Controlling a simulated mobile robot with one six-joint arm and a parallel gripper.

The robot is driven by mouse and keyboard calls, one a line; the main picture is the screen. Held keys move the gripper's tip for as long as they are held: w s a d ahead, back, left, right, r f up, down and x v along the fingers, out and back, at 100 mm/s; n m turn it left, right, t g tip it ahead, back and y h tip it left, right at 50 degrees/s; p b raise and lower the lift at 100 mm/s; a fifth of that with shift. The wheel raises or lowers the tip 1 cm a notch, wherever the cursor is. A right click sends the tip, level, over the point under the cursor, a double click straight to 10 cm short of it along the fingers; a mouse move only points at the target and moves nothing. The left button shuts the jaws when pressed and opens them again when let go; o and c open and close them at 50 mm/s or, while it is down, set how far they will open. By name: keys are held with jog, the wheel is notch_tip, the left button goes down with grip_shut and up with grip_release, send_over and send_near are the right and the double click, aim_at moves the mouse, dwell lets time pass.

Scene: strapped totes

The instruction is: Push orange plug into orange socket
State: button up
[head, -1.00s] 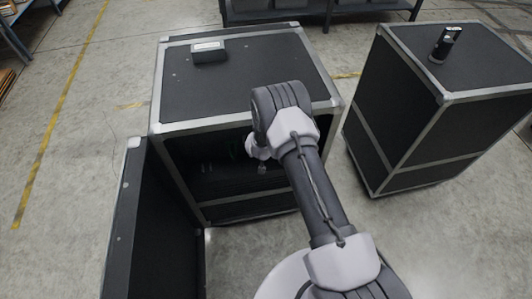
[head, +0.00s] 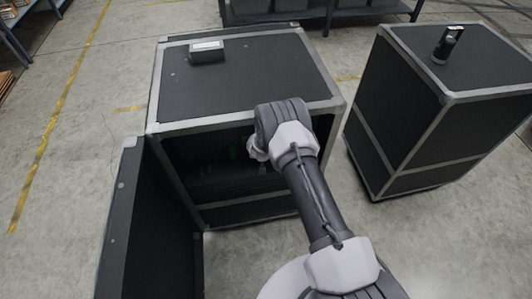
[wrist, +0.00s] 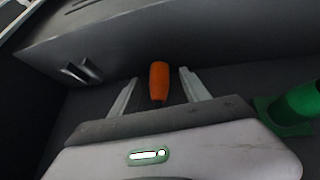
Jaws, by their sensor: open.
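An orange plug (wrist: 159,82) with a rounded body shows near the middle of the wrist view, against a dark surface. My gripper (wrist: 158,74) is open, with one pale finger on each side of the plug and a visible gap to each. I cannot tell how deep the fingers reach around it. No orange socket can be made out; the plug's far end is hidden. In the head view my wrist reaches into the open front of a black case (head: 235,75), and the jaws are hidden there.
A green part (wrist: 297,108) stands close to the right of my gripper. Two small metal pieces (wrist: 76,73) lie at left. The case's open door (head: 155,225) stands at its left front. A small black box (head: 207,50) sits on top. Another black case (head: 440,110) stands at right.

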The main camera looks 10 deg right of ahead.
grip_shut()
jog(key=shift+r, duration=0.2)
notch_tip(320, 180, up, 4)
jog(key=shift+f+p, duration=0.2)
jog(key=shift+p, duration=1)
jog(key=s+r+p, duration=0.1)
jog(key=s+p, duration=0.1)
jog(key=s, duration=1.4)
